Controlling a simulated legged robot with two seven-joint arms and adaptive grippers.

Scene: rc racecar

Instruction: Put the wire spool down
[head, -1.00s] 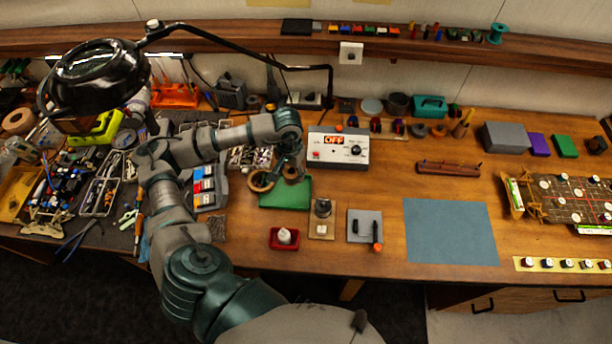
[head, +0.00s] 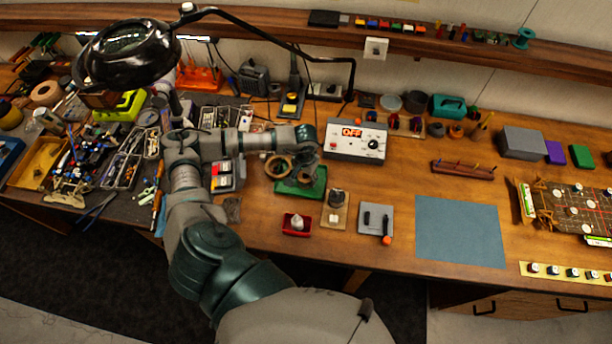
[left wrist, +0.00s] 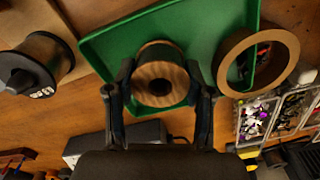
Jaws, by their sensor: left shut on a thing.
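The wire spool (left wrist: 172,76), with wooden flanges and a dark centre hole, sits between the fingers of my left gripper (left wrist: 160,68) in the left wrist view. The gripper is shut on it. Behind the spool is the green tray (left wrist: 110,48), which lies on the bench in the head view (head: 290,189). The spool is over the tray; I cannot tell whether it touches the bottom. In the head view my left gripper (head: 303,165) points down at the tray, and my own arm partly hides the spool. My right gripper is not in view.
A tan ring (left wrist: 226,72) is beside the spool at the tray's edge. A dark-knobbed copper-coloured cylinder (left wrist: 48,55) stands on the other side. A white box reading OFF (head: 352,147) stands behind right. A red dish (head: 297,232) is in front. The blue mat (head: 460,230) is bare.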

